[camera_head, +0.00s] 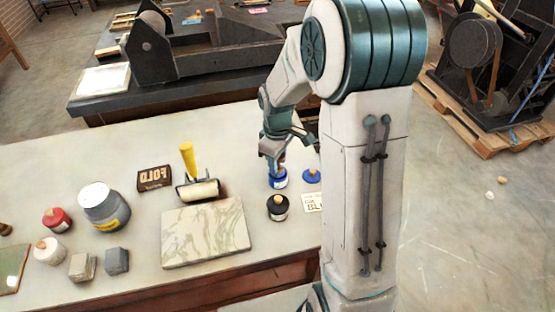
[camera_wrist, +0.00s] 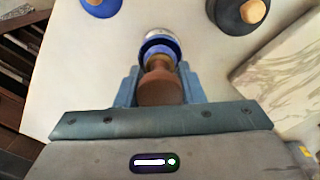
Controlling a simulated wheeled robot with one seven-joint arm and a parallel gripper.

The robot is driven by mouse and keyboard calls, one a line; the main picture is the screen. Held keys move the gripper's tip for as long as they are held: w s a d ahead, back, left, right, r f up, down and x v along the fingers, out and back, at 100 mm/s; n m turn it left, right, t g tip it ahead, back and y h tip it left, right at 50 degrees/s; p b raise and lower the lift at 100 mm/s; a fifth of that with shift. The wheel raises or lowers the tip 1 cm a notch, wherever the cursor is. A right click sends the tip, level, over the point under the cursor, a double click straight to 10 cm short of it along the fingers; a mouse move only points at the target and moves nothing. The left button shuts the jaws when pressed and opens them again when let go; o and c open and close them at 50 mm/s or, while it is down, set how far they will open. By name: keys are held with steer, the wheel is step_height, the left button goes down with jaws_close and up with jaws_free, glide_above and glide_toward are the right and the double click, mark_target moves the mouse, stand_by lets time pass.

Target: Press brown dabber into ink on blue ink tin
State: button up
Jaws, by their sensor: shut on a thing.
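My gripper (camera_head: 276,160) points down over the blue ink tin (camera_head: 279,183) near the right end of the table. In the wrist view, the blue fingers of my gripper (camera_wrist: 160,78) are shut on the brown dabber (camera_wrist: 160,88), one on each side. The dabber's far end lines up with the mouth of the blue ink tin (camera_wrist: 158,36), which has a blue rim and a pale side. The dabber hides much of the opening, so I cannot tell whether its tip touches the ink.
A blue lid with a wooden knob (camera_head: 312,175) lies right of the tin. A black tin with a wooden knob (camera_head: 278,207) stands just in front. A marble slab (camera_head: 205,232), a yellow-handled roller (camera_head: 197,187) and a grey can (camera_head: 104,207) stand to the left.

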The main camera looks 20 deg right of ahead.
stand_by(0.6)
steer(key=shift+r+p, duration=2.65)
steer(key=shift+r, duration=0.85)
